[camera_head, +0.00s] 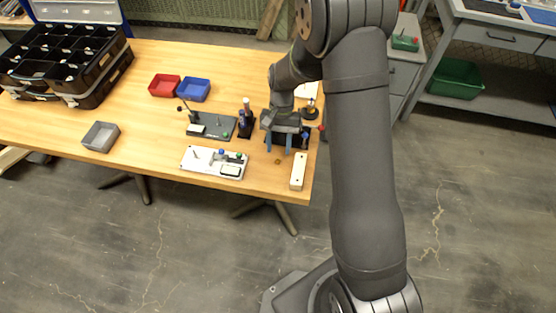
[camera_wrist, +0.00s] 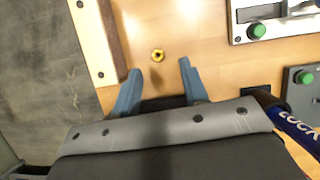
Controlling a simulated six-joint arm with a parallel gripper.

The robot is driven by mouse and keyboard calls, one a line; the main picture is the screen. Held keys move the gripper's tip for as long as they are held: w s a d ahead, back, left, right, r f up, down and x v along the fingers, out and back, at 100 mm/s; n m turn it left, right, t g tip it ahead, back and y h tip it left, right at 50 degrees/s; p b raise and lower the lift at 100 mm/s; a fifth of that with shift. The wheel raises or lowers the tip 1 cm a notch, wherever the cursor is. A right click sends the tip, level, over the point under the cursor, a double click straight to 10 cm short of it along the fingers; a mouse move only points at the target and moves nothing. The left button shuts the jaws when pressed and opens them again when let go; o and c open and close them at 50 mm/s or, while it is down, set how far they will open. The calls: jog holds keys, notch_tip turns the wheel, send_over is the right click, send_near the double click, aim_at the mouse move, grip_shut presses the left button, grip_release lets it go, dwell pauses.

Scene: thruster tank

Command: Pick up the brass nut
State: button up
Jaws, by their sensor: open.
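The brass nut (camera_wrist: 157,55) is a small yellow ring with a dark hole, lying flat on the wooden table in the wrist view. A tiny dark spot near the table's front edge in the head view (camera_head: 277,161) appears to be the same nut. My gripper (camera_wrist: 160,68) is open, its two blue fingers spread and empty. The nut shows between and just beyond the fingertips, touching neither. In the head view my gripper (camera_head: 278,149) points down over the table's front right part. Its exact height above the table is hard to tell.
A pale block (camera_head: 299,171) lies right of the nut; a white fixture board (camera_head: 200,168) lies left. A grey fixture plate (camera_head: 215,125) and dark stands are behind. Bare wood surrounds the nut.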

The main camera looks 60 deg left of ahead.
aim_at(278, 158)
jog(key=shift+x, duration=1.5)
jog(key=shift+d, duration=0.1)
grip_shut()
jog(key=shift+r, duration=0.45)
notch_tip(278, 158, up, 4)
jog(key=shift+w+d+f, duration=0.1)
jog(key=shift+w+f, duration=0.05)
jog(key=shift+w, duration=0.05)
jog(key=w+d+r, duration=0.6)
jog(key=w+d, duration=0.1)
jog(key=d, duration=0.1)
jog(key=shift+w+d+r, duration=0.25)
